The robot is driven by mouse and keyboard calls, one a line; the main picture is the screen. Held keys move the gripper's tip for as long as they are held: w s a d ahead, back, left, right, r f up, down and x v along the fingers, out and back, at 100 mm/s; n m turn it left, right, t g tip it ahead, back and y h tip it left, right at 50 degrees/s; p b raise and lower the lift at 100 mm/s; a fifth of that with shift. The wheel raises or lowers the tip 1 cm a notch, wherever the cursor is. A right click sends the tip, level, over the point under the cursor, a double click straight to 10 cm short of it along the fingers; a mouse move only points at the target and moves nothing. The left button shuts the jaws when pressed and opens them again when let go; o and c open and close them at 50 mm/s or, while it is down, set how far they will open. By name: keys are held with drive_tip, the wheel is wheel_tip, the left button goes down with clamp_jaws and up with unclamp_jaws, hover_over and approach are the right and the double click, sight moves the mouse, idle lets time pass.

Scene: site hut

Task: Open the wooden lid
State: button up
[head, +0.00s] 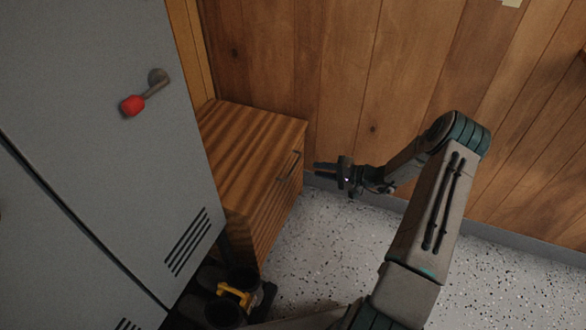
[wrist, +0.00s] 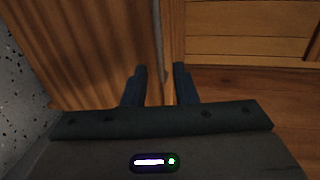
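A wooden box with a striped-grain lid (head: 250,140) stands against the plank wall, left of centre in the head view. The lid looks closed. A slim bar handle (head: 289,165) is on the box's side facing my gripper. My gripper (head: 318,171) is just right of the handle in the head view, with its fingers pointing at the box. In the wrist view the two dark fingers (wrist: 161,84) are apart. The handle bar (wrist: 159,40) runs down toward the gap between them. Whether they touch it is unclear, and nothing is gripped.
A grey locker (head: 110,120) with a red-tipped lever (head: 133,105) stands close on the left and hides part of the box. A dark and yellow object (head: 235,295) is low at the bottom. The speckled floor (head: 330,245) right of the box is clear. Plank wall (head: 400,70) lies behind.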

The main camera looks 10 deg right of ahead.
sight(294, 165)
drive_tip(key=b+x, duration=0.2)
drive_tip(key=x, duration=0.8)
drive_tip(key=shift+a, duration=0.15)
